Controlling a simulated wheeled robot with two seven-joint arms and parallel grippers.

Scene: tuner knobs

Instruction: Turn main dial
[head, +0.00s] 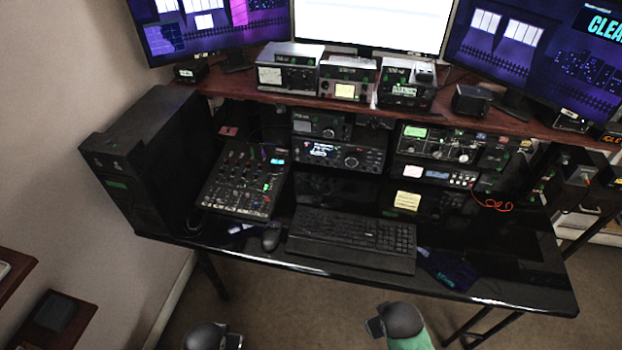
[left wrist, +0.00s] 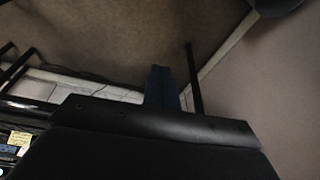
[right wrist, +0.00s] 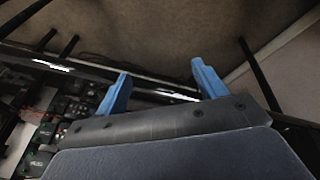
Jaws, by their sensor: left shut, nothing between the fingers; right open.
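A black radio (head: 339,153) with a lit display sits in the middle of the desk's equipment, under the shelf. A large round dial (head: 351,162) is on its front, right of the display. I cannot tell for certain whether this is the main dial; other units carry knobs too. My left gripper (left wrist: 161,70) has its blue fingers together and empty over the floor. My right gripper (right wrist: 161,68) has its blue fingers wide apart with nothing between them. In the head view both arms show only at the bottom, in front of the desk and well away from the radio.
A keyboard (head: 352,238) and a mouse (head: 271,239) lie in front of the radio. A mixer (head: 240,184) and a black computer tower (head: 150,160) stand to the left. More radio units (head: 450,146) stand to the right. The shelf (head: 480,122) overhangs, with monitors above.

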